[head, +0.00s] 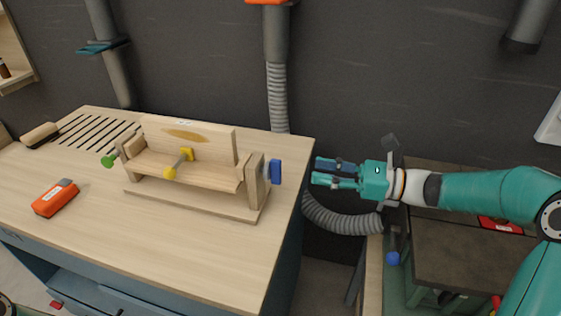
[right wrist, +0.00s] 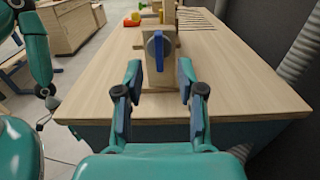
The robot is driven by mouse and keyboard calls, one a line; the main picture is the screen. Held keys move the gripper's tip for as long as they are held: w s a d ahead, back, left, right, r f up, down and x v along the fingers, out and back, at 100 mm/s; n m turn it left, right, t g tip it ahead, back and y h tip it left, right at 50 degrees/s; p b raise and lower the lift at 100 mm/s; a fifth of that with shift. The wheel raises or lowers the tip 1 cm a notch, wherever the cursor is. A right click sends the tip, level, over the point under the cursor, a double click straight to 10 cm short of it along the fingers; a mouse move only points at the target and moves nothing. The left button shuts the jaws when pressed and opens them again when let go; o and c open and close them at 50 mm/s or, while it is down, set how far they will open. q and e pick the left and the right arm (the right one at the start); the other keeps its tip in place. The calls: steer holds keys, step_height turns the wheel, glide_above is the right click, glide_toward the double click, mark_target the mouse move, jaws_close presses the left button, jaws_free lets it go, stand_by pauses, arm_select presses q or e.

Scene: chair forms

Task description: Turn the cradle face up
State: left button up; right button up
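The wooden cradle (head: 210,172) is a trough of two long boards between end posts on a flat base, on the workbench. Its rear board stands upright with a darker oval patch; its other board slopes toward the front. My right gripper (head: 317,171) is open and empty, just off the bench's right edge, facing the blue handle. The right wrist view shows the handle (right wrist: 158,52) between and beyond its fingers. My left gripper is not seen.
An orange tool (head: 55,198) lies left of the cradle on the workbench (head: 150,235). A brush (head: 40,134) and slots are at the back left. A grey hose (head: 340,219) hangs beside the bench. The bench front is clear.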

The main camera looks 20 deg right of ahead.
mark_target(281, 164)
steer(key=p+x, duration=0.1)
steer(key=x, duration=0.8)
steer(key=shift+w+a, duration=0.1)
steer(key=shift+a, duration=0.1)
jaws_close()
steer(key=shift+r, duration=0.1)
